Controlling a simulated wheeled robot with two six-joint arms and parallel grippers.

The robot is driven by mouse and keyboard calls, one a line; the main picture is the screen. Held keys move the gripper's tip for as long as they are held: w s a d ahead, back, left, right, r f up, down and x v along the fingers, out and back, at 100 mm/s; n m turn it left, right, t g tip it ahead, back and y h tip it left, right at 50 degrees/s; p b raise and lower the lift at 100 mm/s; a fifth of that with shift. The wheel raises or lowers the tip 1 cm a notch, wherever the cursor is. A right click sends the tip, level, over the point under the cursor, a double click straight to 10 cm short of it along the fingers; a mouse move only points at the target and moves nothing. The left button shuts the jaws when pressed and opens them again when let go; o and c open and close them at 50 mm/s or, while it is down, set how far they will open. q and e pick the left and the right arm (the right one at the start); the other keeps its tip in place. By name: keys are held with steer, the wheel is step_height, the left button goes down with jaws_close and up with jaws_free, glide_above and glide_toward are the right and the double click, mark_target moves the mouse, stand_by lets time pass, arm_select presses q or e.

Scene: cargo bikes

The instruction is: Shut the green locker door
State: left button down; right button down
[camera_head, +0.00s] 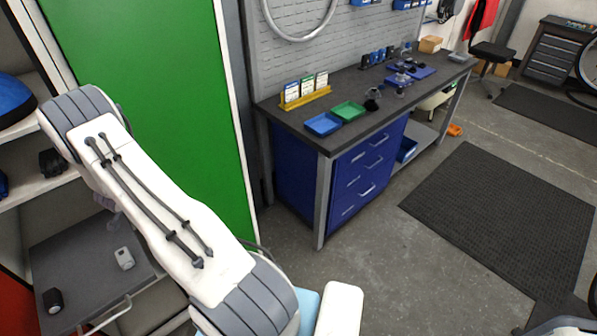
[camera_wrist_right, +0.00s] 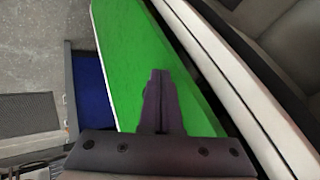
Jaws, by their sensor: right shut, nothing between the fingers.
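The green locker door (camera_head: 140,60) stands upright at the left in the head view, partly covered by one of my arms. It has a pale edge down its right side. In the right wrist view the green door (camera_wrist_right: 125,60) fills the middle, beside a white frame strip (camera_wrist_right: 215,50) with a narrow dark gap between them. How far the door is open I cannot tell. My right gripper (camera_wrist_right: 160,75) is shut and empty, its fingertips over the green face; whether they touch it is unclear. In the head view no gripper fingers show, and my left gripper is out of sight.
Left of the door are open shelves with a blue helmet-like object (camera_head: 12,97) and a grey surface (camera_head: 75,255) with small items. A blue workbench (camera_head: 300,180) with trays stands right of the door.

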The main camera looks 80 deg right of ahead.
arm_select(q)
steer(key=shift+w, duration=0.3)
arm_select(e)
steer(key=shift+w+d, duration=0.1)
steer(key=shift+w, duration=0.25)
